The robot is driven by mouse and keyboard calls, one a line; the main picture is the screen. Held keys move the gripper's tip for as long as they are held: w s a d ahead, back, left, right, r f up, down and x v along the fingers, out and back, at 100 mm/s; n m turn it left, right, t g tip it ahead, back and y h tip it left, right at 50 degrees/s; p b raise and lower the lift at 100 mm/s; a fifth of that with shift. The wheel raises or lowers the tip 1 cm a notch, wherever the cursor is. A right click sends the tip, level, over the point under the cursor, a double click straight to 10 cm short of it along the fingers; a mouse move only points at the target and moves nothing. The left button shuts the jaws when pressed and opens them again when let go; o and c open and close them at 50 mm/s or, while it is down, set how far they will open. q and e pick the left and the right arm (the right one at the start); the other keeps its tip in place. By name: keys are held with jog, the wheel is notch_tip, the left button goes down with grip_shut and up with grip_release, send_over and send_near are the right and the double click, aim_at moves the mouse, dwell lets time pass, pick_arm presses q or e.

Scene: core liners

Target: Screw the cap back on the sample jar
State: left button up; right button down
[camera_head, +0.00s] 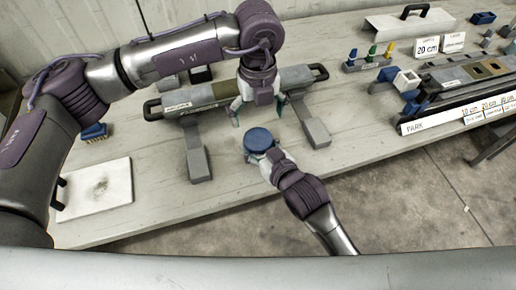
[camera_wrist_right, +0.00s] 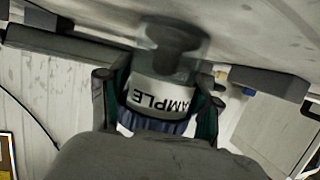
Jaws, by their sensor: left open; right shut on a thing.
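The sample jar (camera_wrist_right: 165,92) is clear, with a white SAMPLE label and dark material inside. It appears upside down in the right wrist view, its base toward the table surface. The blue cap (camera_head: 258,139) sits on its mouth, and its ribbed edge shows in the right wrist view (camera_wrist_right: 155,122). I cannot tell how tightly it is seated. My right gripper (camera_head: 264,158) is shut on the jar, fingers on both sides of the label. My left gripper (camera_head: 258,108) is open and empty, above and just behind the cap, pointing down.
A long grey core holder (camera_head: 205,97) with black end handles and grey feet lies behind the jar. A white board (camera_head: 95,190) lies at the left. Racks and a PARK rail (camera_head: 430,124) fill the right. The table front edge is close to the jar.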

aim_at(258, 139)
pick_arm(q)
jog(key=shift+r, duration=0.15)
jog(key=shift+f, duration=4.05)
jog(key=c, duration=1.2)
jog(key=m, duration=0.3)
jog(key=o, duration=1.3)
jog(key=shift+c, duration=0.2)
jog(key=shift+r, duration=0.1)
